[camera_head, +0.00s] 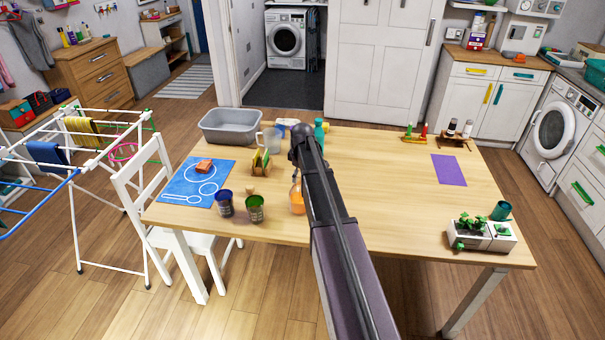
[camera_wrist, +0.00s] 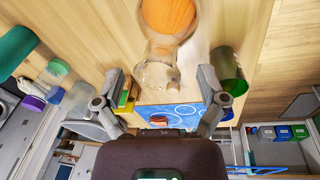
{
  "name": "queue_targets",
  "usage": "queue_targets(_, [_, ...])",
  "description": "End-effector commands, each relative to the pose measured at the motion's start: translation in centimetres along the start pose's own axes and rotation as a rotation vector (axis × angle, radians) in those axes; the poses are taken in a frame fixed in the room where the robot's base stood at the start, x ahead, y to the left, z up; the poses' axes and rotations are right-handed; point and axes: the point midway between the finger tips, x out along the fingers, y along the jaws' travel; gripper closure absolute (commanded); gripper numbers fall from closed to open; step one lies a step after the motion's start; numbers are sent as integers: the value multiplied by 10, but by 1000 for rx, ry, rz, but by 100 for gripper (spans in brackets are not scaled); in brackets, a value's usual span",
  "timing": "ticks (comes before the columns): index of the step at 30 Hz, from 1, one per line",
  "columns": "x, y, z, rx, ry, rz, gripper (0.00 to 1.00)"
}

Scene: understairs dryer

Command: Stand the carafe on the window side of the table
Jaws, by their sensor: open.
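The carafe, clear glass with orange liquid in its body, stands on the table (camera_head: 385,185). In the head view the carafe (camera_head: 297,199) is partly hidden by my arm. In the wrist view the carafe (camera_wrist: 165,20) is at the top centre, its clear neck pointing down the picture toward my gripper. My gripper (camera_wrist: 161,74) is open, with one finger on each side of the neck in that view and a gap to each. I cannot tell how far along the neck the fingers reach. My arm hides the gripper in the head view.
A blue mat (camera_head: 178,190), grey tub (camera_head: 229,138) and teal bottle (camera_head: 319,130) stand farther off. Bare tabletop surrounds the purple mat (camera_head: 449,170); a planter (camera_head: 495,243) is at right.

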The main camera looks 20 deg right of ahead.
Motion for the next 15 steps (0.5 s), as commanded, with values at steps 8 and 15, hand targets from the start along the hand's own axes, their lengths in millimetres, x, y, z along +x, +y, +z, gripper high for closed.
queue_targets(8, [-21,0,0,0,0,0,8])
queue_targets(15, [-42,0,0,0,0,0,8])
